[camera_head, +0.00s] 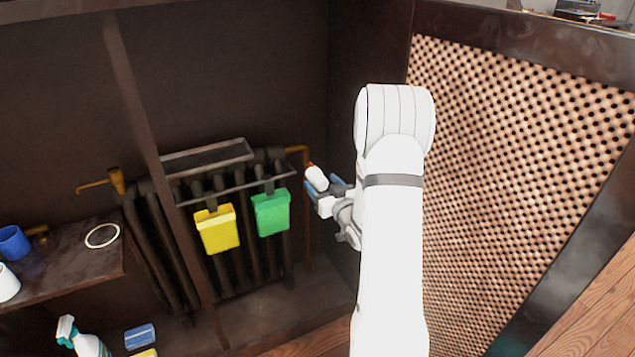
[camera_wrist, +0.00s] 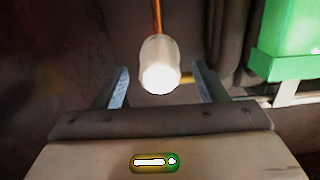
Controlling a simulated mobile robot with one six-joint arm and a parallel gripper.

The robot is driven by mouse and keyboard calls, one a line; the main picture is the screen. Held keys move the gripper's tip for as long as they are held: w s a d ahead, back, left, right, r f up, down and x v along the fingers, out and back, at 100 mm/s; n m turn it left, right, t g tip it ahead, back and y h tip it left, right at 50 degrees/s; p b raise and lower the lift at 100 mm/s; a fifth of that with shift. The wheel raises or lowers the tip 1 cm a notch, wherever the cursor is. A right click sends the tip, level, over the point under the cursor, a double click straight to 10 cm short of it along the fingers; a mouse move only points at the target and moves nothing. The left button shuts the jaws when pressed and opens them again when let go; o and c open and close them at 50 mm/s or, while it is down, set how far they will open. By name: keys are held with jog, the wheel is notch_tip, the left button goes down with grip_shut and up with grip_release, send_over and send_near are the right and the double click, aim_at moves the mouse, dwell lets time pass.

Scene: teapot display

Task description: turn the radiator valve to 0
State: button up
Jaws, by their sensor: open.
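The radiator valve is a white rounded knob (camera_head: 316,178) at the right end of the dark radiator (camera_head: 165,245). In the wrist view the white knob (camera_wrist: 160,68) is brightly lit and sits between the two fingers, with a copper pipe behind it. My gripper (camera_head: 328,186) is open around the knob, one finger on each side, with a gap visible on both sides in the wrist view (camera_wrist: 160,88). No number or mark on the knob is readable.
A yellow container (camera_head: 217,229) and a green container (camera_head: 271,213) hang on the radiator's front, left of my gripper. A perforated panel (camera_head: 520,170) stands to the right. A shelf (camera_head: 75,268) with a blue mug (camera_head: 14,243) is at the left; a spray bottle (camera_head: 88,342) stands below.

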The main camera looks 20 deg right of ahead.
aim_at(317, 178)
jog(key=shift+w+a+b, duration=0.1)
jog(key=shift+w+b, duration=0.2)
jog(key=shift+w, duration=1.55)
jog(key=c, duration=1)
jog(key=shift+o, duration=0.2)
